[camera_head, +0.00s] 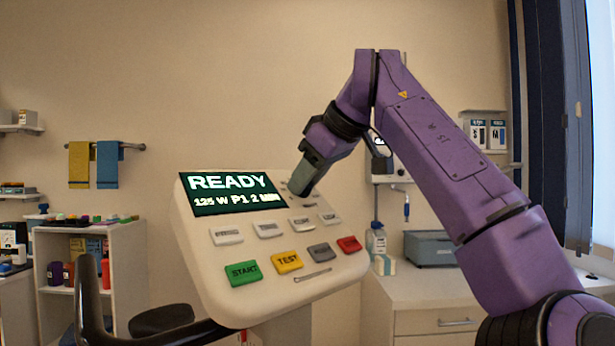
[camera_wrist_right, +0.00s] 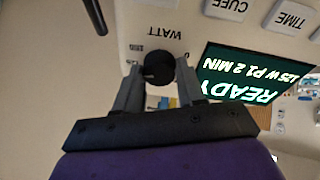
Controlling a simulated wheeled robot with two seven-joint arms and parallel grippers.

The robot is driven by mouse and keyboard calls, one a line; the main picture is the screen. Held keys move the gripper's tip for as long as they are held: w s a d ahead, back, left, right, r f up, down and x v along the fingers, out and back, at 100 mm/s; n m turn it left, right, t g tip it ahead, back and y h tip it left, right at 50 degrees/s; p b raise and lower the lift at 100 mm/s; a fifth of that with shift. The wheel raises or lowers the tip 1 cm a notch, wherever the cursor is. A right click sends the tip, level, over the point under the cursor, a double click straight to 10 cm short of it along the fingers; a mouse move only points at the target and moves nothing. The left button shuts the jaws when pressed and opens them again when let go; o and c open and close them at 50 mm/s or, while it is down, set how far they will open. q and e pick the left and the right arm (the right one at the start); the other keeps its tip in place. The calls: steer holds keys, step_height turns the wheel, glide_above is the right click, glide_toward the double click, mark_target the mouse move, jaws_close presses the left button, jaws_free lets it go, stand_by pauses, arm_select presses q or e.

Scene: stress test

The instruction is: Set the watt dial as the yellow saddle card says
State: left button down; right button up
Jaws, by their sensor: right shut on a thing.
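The white console (camera_head: 224,272) has a dark screen (camera_head: 235,209) with "READY" and "125 W P1 2 MIN" in light letters. The screen (camera_wrist_right: 262,72) also shows upside down in the right wrist view. The round black watt dial (camera_wrist_right: 158,68) sits beside the printed word "WATT". My right gripper (camera_wrist_right: 159,76) is shut on this dial, one finger on each side. In the head view my right gripper (camera_head: 302,188) reaches the console's upper right and hides the dial. No yellow saddle card can be made out. My left gripper is not in view.
Below the screen are grey buttons, a green START button (camera_head: 243,273), a yellow TEST button (camera_head: 287,261) and a red button (camera_head: 349,245). A black handlebar (camera_head: 88,300) rises at the lower left. A counter (camera_head: 450,290) with a grey box (camera_head: 430,249) stands behind at right.

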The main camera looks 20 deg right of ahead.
steer(key=shift+a+f, duration=0.1)
steer(key=shift+f, duration=0.15)
steer(key=o, duration=1)
steer(key=shift+o, duration=0.2)
steer(key=shift+r, duration=0.1)
steer(key=p+v, duration=0.2)
steer(key=v, duration=0.8)
steer(key=shift+r, duration=0.2)
steer(key=shift+s, duration=0.1)
